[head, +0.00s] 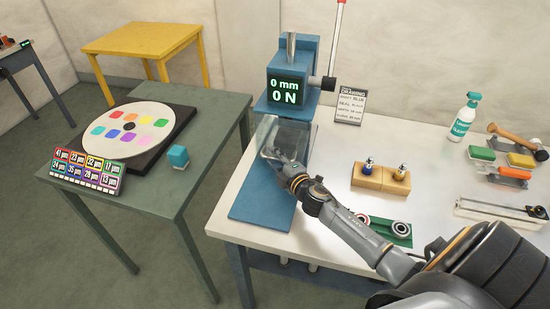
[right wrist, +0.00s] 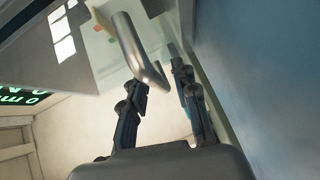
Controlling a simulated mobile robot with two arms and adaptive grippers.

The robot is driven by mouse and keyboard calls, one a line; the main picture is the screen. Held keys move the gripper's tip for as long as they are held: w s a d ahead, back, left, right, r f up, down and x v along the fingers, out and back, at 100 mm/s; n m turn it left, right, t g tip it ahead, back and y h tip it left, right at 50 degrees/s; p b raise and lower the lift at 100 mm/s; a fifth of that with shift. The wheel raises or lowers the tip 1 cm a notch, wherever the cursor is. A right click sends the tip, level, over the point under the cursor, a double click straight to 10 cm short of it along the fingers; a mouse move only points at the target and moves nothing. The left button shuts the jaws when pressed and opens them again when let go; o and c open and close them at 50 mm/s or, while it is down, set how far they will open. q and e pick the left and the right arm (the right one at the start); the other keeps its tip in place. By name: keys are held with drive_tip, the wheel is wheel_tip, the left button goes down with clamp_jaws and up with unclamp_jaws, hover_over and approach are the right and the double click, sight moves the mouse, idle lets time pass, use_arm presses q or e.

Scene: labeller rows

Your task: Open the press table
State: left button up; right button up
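The blue press (head: 298,60) stands at the left end of the white table, its display reading 0 mm and 0 N. A clear guard (head: 290,134) stands in front of its working space, above the blue base (head: 262,205). My right gripper (head: 268,152) is at the guard's front. In the right wrist view a grey metal bar handle (right wrist: 138,50) reaches in front of and between the fingers of my right gripper (right wrist: 162,90). The fingers are apart, and I see no clear grip on the handle. My left gripper is not in view.
The white table (head: 330,205) also holds a wooden block with two fittings (head: 381,178), a green tray (head: 385,229), a drawing card (head: 350,108), a spray bottle (head: 464,117) and tools. A green table (head: 215,125) with a colour disc (head: 130,126) stands left.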

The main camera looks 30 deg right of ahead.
clamp_jaws()
drive_tip(key=s+a, duration=0.8)
drive_tip(key=a, duration=0.1)
drive_tip(key=s+a, duration=0.4)
drive_tip(key=a, duration=0.1)
drive_tip(key=shift+s+a+b, duration=0.2)
drive_tip(key=shift+a+b, duration=0.05)
drive_tip(key=shift+b, duration=0.1)
drive_tip(key=shift+o, duration=1.8)
unclamp_jaws()
